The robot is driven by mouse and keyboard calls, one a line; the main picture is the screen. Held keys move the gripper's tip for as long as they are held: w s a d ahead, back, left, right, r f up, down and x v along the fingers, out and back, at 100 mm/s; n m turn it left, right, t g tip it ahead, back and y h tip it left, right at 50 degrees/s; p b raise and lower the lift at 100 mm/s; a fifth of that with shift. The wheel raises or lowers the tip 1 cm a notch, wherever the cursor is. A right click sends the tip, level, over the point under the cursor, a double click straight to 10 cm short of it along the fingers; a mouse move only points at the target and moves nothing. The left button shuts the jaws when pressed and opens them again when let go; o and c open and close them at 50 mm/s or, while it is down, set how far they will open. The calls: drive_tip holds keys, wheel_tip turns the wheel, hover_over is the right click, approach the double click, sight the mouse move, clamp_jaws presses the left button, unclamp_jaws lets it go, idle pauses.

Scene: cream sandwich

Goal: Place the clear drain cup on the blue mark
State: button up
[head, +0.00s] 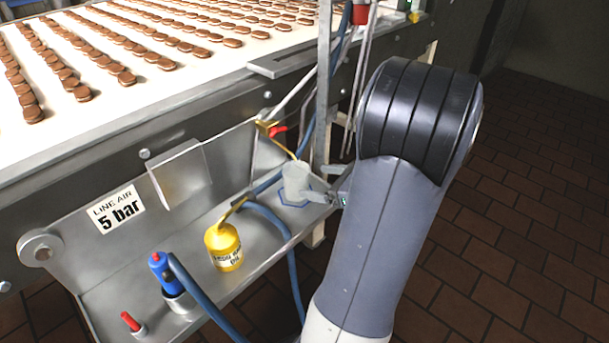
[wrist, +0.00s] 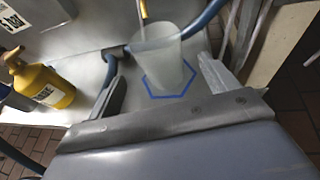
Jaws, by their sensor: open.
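The clear drain cup (head: 296,183) stands at the right end of the metal shelf in the head view. It also shows in the wrist view (wrist: 157,62), where it looks upright, with its base within the blue hexagon outline of the mark (wrist: 168,86). The blue mark also shows around the cup's foot in the head view (head: 292,204). My gripper (wrist: 162,80) is open, with one finger to each side of the cup and gaps between the fingers and the cup. In the head view my gripper (head: 322,186) is partly hidden by the cup.
A yellow oil can (head: 223,247) stands on the shelf (head: 255,266) to the left. A blue hose (head: 289,262) passes close to the cup. A blue-handled tool (head: 160,272) and a red-tipped piece (head: 130,321) are nearer. A valve with a red handle (head: 277,130) is above the cup.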

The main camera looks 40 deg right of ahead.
drive_tip(key=shift+p+v, duration=0.35)
drive_tip(key=shift+v, duration=1.9)
idle(0.7)
